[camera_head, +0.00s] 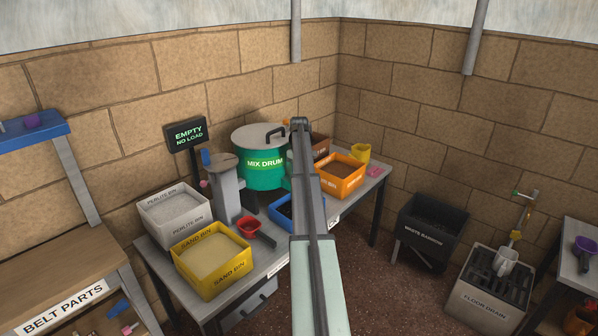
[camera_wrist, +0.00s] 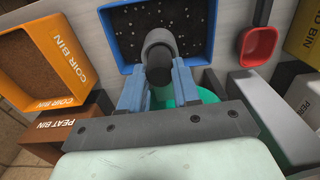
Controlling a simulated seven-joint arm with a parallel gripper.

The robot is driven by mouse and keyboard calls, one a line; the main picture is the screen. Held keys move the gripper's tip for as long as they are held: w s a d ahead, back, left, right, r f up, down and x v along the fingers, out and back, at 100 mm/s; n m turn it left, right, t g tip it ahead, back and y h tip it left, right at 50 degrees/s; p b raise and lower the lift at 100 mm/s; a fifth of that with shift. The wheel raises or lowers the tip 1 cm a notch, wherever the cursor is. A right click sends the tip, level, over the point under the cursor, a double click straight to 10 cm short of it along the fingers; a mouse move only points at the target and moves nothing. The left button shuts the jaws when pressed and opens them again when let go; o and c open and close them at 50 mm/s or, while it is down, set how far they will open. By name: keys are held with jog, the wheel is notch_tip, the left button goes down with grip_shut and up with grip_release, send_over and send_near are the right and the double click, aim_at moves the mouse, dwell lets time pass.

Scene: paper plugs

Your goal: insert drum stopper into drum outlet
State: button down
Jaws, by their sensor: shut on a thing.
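My gripper (camera_wrist: 158,82) shows in the wrist view, with its two blue-grey fingers on either side of a short dark cylinder (camera_wrist: 161,76), which looks like the drum stopper. The far end of this cylinder meets a grey curved pipe (camera_wrist: 157,38), which looks like the drum outlet, above the blue tray. I cannot tell whether it is inside the pipe or only against it. The green mix drum (camera_head: 262,181) stands on the table in the head view, with a grey lid and black handle. My arm hides the gripper, stopper and outlet there.
The blue tray (camera_wrist: 105,38) has a dark speckled inside. An orange coir bin (camera_wrist: 27,78) and brown peat bin (camera_wrist: 47,137) are at left, a red scoop (camera_wrist: 258,48) at right. In the head view, a yellow sand bin (camera_head: 213,274) and a sign reading EMPTY NO LOAD (camera_head: 187,134) stand left.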

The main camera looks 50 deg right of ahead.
jog(key=c, duration=0.7)
grip_release()
jog(key=shift+c, duration=0.2)
jog(key=shift+r, duration=2.7)
notch_tip(320, 180, up, 14)
